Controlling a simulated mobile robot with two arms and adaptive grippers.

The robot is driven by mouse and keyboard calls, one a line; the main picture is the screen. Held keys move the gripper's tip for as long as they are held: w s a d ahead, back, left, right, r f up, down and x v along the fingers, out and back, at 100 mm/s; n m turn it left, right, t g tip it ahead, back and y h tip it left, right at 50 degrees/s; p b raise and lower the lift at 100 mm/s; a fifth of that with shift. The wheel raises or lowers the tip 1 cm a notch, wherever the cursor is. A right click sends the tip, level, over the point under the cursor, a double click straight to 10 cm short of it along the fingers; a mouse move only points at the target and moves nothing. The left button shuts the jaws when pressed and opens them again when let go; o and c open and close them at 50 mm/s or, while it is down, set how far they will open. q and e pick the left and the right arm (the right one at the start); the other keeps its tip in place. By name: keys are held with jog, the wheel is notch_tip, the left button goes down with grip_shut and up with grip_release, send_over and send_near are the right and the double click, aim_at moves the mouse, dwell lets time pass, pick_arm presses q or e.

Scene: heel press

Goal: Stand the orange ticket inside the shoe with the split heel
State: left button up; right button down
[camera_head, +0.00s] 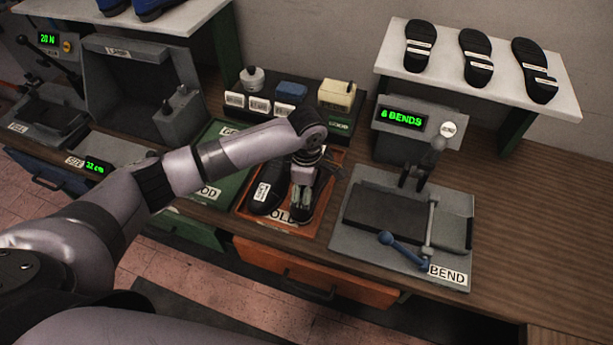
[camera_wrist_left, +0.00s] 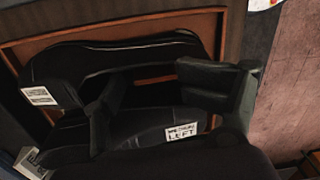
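Two dark shoes lie in the orange tray (camera_head: 244,211) in the head view. The left shoe (camera_head: 265,197) bears a white label; the other is largely covered by my left gripper (camera_head: 302,204). The left gripper points down over that shoe. In the left wrist view its two dark fingers (camera_wrist_left: 160,100) stand well apart, with a shoe (camera_wrist_left: 150,122) labelled LEFT close below and between them. I cannot tell whether they touch it. A thin orange strip (camera_wrist_left: 155,79) shows between dark shapes; I cannot tell whether it is tray or ticket. No split heel is clearly visible. My right gripper is out of view.
Right of the tray stands the BEND press (camera_head: 385,215) with a blue-ended lever (camera_head: 400,250) and a display reading 6 BENDS (camera_head: 403,116). A green tray (camera_head: 225,185) is at the left. Behind are small blocks (camera_head: 291,91); several soles (camera_head: 475,57) lie on a raised white shelf.

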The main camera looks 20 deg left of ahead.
pick_arm(q)
notch_tip(320, 180, up, 11)
jog(key=b, duration=0.1)
jog(key=shift+f+b, duration=0.2)
jog(key=shift+b, duration=0.1)
jog(key=shift+d, duration=0.1)
